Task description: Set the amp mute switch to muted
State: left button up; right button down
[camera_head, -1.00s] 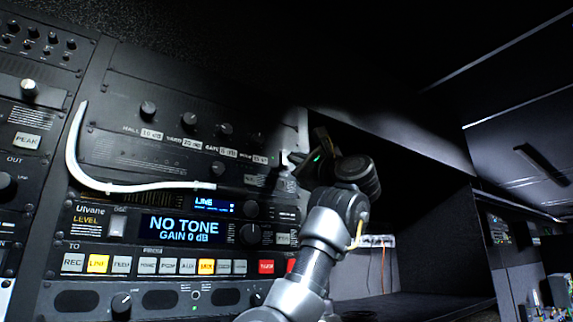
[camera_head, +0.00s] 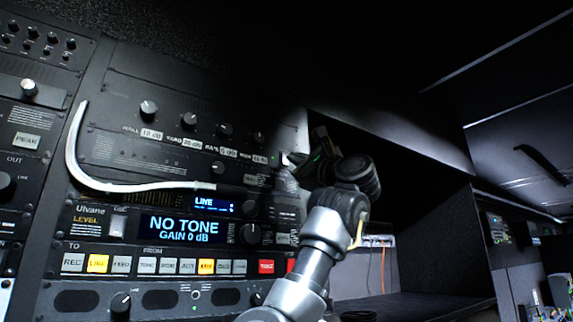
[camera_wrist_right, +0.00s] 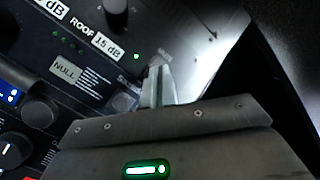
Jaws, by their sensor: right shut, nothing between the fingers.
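The amp panel (camera_head: 180,155) is the dark rack unit with a row of knobs and white dB labels. In the right wrist view its face (camera_wrist_right: 95,80) shows a lit green lamp (camera_wrist_right: 136,57) and a small mute label (camera_wrist_right: 165,54). My right gripper (camera_head: 285,160) is at the panel's right end. Its shut, empty fingers (camera_wrist_right: 158,85) lie just below the mute label in the right wrist view. The mute switch cannot be made out; the fingers cover the area under the label. Whether they touch the panel I cannot tell. My left gripper is not in view.
A white curved gooseneck (camera_head: 130,187) runs in front of the amp panel. Below is a unit with a NO TONE display (camera_head: 181,228) and a row of buttons (camera_head: 155,265). Right of the rack is an open dark shelf bay (camera_head: 420,245).

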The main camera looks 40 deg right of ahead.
jog(key=shift+w, duration=0.2)
dwell(0.4)
jog(key=shift+w, duration=0.25)
jog(key=shift+w+d+f, duration=0.1)
jog(key=shift+w, duration=0.2)
dwell(0.7)
jog(key=shift+s, duration=0.15)
jog(key=shift+s+b, duration=0.45)
jog(key=shift+s, duration=0.25)
jog(key=shift+s+a+r+b, duration=0.15)
jog(key=shift+s+b, duration=0.2)
jog(key=shift+s, duration=0.45)
jog(key=shift+s+a+r+b, duration=0.1)
jog(key=shift+s+b, duration=0.25)
jog(key=shift+s, duration=0.45)
jog(key=shift+s+a+r+b, duration=0.15)
jog(key=shift+s+b, duration=0.2)
jog(key=shift+s, duration=0.45)
